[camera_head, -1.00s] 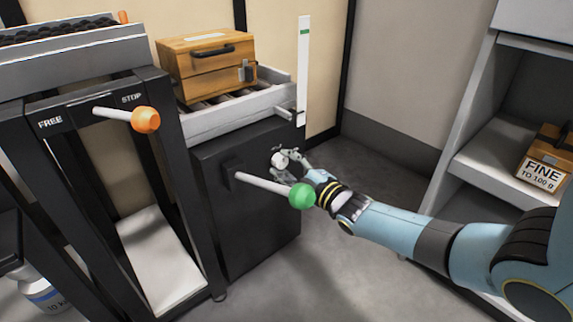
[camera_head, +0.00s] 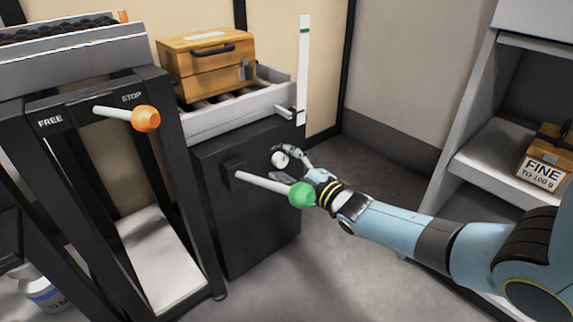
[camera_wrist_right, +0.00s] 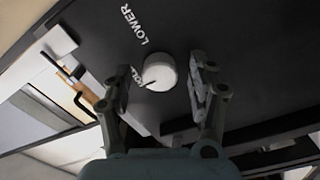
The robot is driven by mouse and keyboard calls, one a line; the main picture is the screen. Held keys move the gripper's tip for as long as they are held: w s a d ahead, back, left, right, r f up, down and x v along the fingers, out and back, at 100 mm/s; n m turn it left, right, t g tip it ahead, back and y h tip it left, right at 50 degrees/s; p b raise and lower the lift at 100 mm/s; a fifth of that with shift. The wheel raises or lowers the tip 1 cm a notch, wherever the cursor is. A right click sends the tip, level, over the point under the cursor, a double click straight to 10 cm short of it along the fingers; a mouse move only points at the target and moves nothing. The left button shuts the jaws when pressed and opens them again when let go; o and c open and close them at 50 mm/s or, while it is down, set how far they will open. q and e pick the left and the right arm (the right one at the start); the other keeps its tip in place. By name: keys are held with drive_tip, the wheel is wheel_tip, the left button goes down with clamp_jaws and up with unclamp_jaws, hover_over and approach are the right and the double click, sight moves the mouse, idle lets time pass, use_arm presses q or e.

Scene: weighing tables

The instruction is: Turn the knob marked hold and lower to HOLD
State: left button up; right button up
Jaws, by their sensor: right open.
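The white round knob (camera_head: 281,160) sits on the front face of the dark cabinet (camera_head: 255,225). In the right wrist view the knob (camera_wrist_right: 159,72) shows a dark mark on its lower left side, towards the partly covered HOLD lettering (camera_wrist_right: 137,76). The word LOWER (camera_wrist_right: 133,25) stands above it on the panel. My right gripper (camera_wrist_right: 158,85) is open, with one finger on each side of the knob and a gap visible at the right finger. In the head view my right gripper (camera_head: 288,163) is at the knob. My left gripper is not in view.
A lever with a green ball (camera_head: 301,194) sticks out in front of my right wrist. A lever with an orange ball (camera_head: 146,118) is on the frame marked FREE and STOP. A wooden case (camera_head: 205,65) rests on the rollers above. Grey shelves (camera_head: 480,165) stand right.

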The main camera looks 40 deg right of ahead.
drive_tip(key=s, duration=1.2)
drive_tip(key=shift+d, duration=0.45)
drive_tip(key=shift+f, duration=0.1)
